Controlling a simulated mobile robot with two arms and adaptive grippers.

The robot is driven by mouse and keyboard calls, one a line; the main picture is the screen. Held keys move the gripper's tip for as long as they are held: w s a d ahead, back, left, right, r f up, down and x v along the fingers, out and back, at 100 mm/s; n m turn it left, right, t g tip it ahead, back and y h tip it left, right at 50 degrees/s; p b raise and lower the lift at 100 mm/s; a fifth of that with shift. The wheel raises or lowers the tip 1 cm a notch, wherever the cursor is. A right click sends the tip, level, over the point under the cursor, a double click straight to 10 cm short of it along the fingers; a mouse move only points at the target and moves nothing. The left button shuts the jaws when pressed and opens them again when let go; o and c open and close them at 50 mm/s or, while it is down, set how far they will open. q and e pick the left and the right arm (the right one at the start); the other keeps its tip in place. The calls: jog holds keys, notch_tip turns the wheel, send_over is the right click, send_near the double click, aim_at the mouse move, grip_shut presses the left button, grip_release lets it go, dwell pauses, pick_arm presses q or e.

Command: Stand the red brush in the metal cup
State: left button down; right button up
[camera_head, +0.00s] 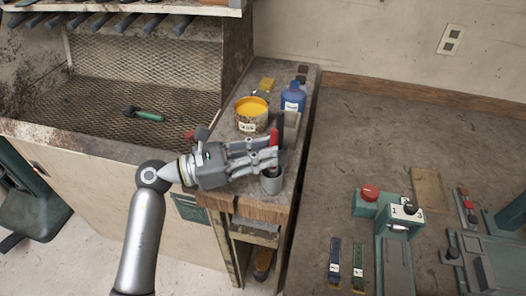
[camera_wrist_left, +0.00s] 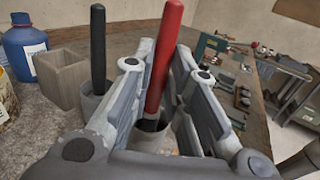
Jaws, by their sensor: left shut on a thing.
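The red brush (camera_head: 273,137) is upright between the fingers of my left gripper (camera_head: 272,158), which is shut on it. It also shows in the left wrist view (camera_wrist_left: 166,55), with its red handle pointing up and a dark lower part below. The grey metal cup (camera_head: 272,183) stands near the front end of the narrow bench top, directly below the gripper. In the left wrist view the brush's lower end is at the cup's mouth, partly hidden by the fingers; I cannot tell how deep it reaches. My right gripper is not in view.
A black handle (camera_wrist_left: 98,45) stands in a grey holder just behind the brush. A square box (camera_wrist_left: 62,78), a blue bottle (camera_head: 293,97) and a yellow paint can (camera_head: 252,112) stand farther back. A green-handled tool (camera_head: 148,115) lies on the mesh at left.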

pick_arm(q)
jog(key=c, duration=1.3)
grip_release()
jog(key=v, duration=1.2)
